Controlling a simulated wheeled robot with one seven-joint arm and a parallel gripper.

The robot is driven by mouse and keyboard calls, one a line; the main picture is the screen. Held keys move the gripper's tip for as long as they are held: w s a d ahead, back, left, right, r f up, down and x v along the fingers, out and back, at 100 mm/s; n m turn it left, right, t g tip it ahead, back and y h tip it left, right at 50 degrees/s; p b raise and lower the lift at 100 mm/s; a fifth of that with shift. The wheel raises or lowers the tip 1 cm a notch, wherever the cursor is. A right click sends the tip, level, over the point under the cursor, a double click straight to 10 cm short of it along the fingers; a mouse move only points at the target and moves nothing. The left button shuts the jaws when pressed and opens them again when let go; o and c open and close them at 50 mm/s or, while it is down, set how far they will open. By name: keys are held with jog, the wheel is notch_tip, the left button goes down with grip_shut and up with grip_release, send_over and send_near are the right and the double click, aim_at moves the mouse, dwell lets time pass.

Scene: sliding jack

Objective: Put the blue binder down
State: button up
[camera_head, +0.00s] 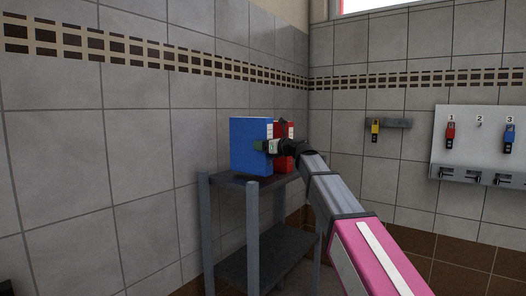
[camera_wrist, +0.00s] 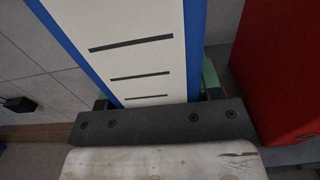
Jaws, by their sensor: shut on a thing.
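The blue binder (camera_head: 250,146) stands upright at the top of the grey shelf stand (camera_head: 228,179) in the head view. In the wrist view its white spine label with dark lines (camera_wrist: 136,62) and blue edges fill the upper middle. My gripper (camera_head: 266,146) is shut on the blue binder, with green fingers at both sides of its spine; they also show in the wrist view (camera_wrist: 157,88). The binder's bottom edge is hidden behind my gripper in the wrist view. In the head view the binder appears at the shelf top, but I cannot tell whether it touches.
A red binder (camera_head: 281,130) stands just right of the blue one and shows large in the wrist view (camera_wrist: 283,75). A tiled wall (camera_head: 140,120) is close on the left. A hook board (camera_head: 482,120) with colored padlocks hangs on the right wall.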

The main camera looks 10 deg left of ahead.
jog(key=shift+f, duration=1.1)
jog(key=o, duration=1.3)
jog(key=v, duration=1.2)
